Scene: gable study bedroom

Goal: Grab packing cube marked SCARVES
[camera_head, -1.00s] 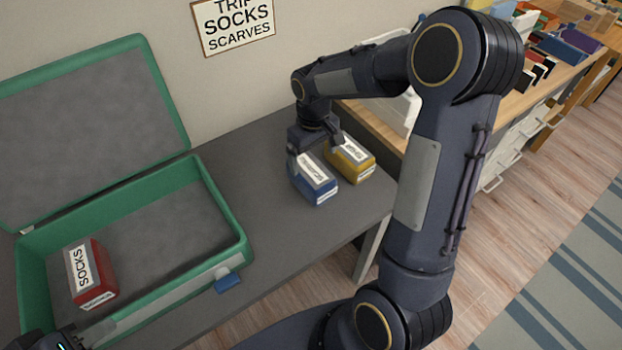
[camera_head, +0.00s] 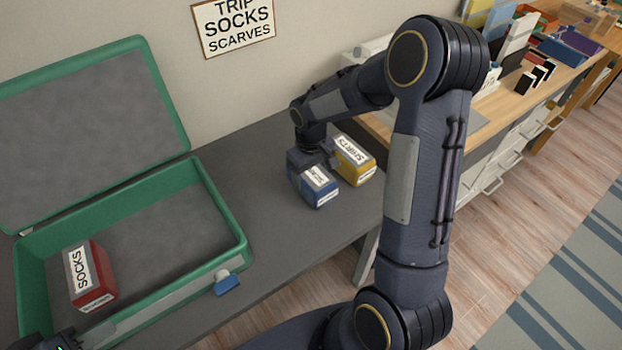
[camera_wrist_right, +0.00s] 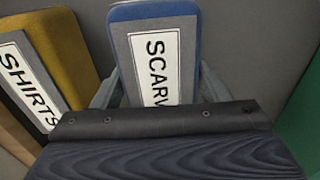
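The blue packing cube (camera_head: 320,190) lies on the grey desk; its label reads "SCARV" before it is cut off in the right wrist view (camera_wrist_right: 160,25). My right gripper (camera_head: 317,165) is down over its far end. In the right wrist view its fingers (camera_wrist_right: 160,92) stand open on either side of the cube, with narrow gaps seeming to show; contact is hard to judge. My left gripper (camera_head: 62,343) shows only as a dark piece at the lower left edge, its fingers not readable.
A yellow cube marked SHIRTS (camera_wrist_right: 40,75) lies close beside the blue one. An open green suitcase (camera_head: 232,225) at left holds a red SOCKS cube (camera_head: 92,280). A wall sign (camera_head: 233,25) reads TRIP, SOCKS, SCARVES. Desk between suitcase and blue cube is clear.

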